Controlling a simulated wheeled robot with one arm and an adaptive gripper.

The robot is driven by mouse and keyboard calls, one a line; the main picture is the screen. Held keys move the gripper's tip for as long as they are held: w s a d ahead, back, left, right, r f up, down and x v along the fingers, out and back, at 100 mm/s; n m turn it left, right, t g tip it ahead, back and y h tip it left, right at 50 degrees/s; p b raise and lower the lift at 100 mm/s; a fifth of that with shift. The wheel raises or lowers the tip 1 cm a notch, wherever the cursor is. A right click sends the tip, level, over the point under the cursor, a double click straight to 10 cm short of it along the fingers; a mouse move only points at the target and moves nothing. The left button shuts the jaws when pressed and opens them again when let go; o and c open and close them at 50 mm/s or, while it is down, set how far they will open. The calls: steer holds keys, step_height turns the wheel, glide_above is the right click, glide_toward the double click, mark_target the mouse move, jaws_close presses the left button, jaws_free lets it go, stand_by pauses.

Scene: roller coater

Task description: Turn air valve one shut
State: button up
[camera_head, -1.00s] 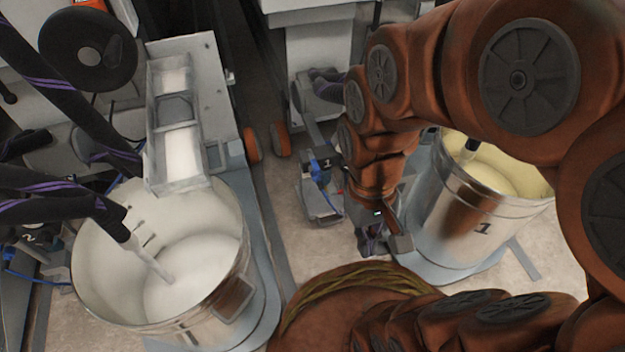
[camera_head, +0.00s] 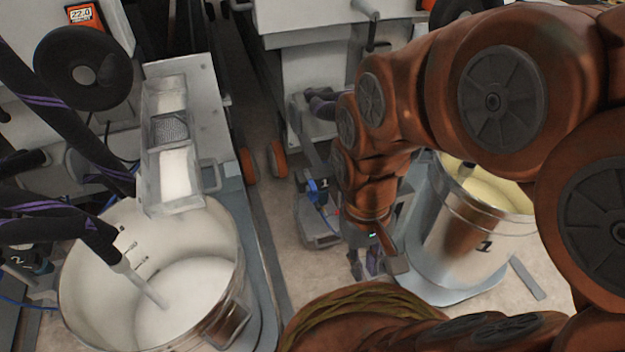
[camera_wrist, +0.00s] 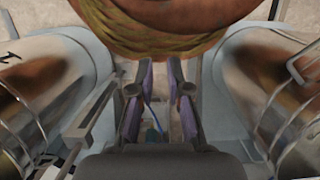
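The blue air valve (camera_head: 316,190) marked 1 sits on a grey pump stand left of my wrist in the head view. Its handle position is too small to tell. My gripper (camera_head: 363,264) points down, right of and nearer than the valve, apart from it. In the wrist view my gripper (camera_wrist: 160,98) has its two purple-padded fingers apart, with nothing clearly held between them. A thin blue hose and a small blue part (camera_wrist: 152,136) show beyond and between the fingers; I cannot tell whether that part is the valve.
A steel bucket marked 1 (camera_head: 484,245) with pale yellow liquid stands right of my gripper. A bucket of white liquid (camera_head: 88,262) stands at left, with hoses above it. Orange-wheeled machines stand behind. A floor strip lies between the left bucket's base and the pump stand.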

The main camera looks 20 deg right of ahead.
steer(key=o, duration=0.4)
steer(key=shift+t, duration=0.6)
steer(key=w+p, duration=0.2)
steer(key=w, duration=0.3)
steer(key=w+r+p, duration=0.1)
steer(key=w+p, duration=0.1)
steer(key=w, duration=0.3)
steer(key=w+r+p, duration=0.1)
steer(key=w+p, duration=0.2)
steer(key=w, duration=0.2)
steer(key=shift+w+a+r, duration=0.15)
steer(key=shift+w+r, duration=0.05)
steer(key=shift+w, duration=0.05)
steer(key=t+p, duration=0.1)
steer(key=p, duration=0.5)
glide_toward(312, 183)
steer(key=shift+s+f, duration=0.1)
steer(key=shift+s, duration=0.2)
steer(key=shift+w+f, duration=0.15)
steer(key=shift+f, duration=0.15)
step_height(312, 183, down, 7)
steer(key=b, duration=0.3)
steer(key=shift+f, duration=0.2)
steer(key=shift+c, duration=0.2)
jaws_close()
